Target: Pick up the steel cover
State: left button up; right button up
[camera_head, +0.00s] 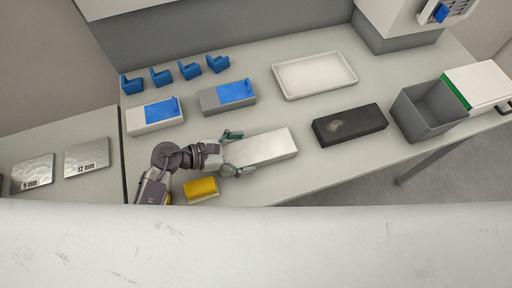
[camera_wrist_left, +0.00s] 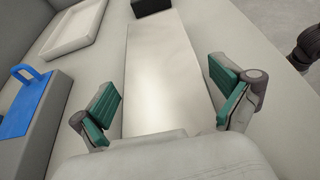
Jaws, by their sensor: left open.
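A long, pale grey-white block, which looks like the steel cover (camera_head: 268,146), lies flat on the table in the head view. It runs up the middle of the left wrist view (camera_wrist_left: 157,70). My left gripper (camera_head: 240,153) is open at the cover's left end. In the left wrist view, its green-padded fingers (camera_wrist_left: 163,90) stand on either side of the cover, with visible gaps. The cover's near end is partly hidden by the gripper body. My right gripper is in neither view.
A yellow block (camera_head: 201,188) lies close in front of the gripper. A dark slab (camera_head: 350,124) and grey bin (camera_head: 428,112) stand to the right. A white tray (camera_head: 315,76) and blue-topped blocks (camera_head: 154,115) lie behind. Marked metal plates (camera_head: 87,157) are at left.

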pick_arm(q)
jog(key=shift+a, duration=0.1)
jog(key=shift+c, duration=1.2)
jog(key=c, duration=0.9)
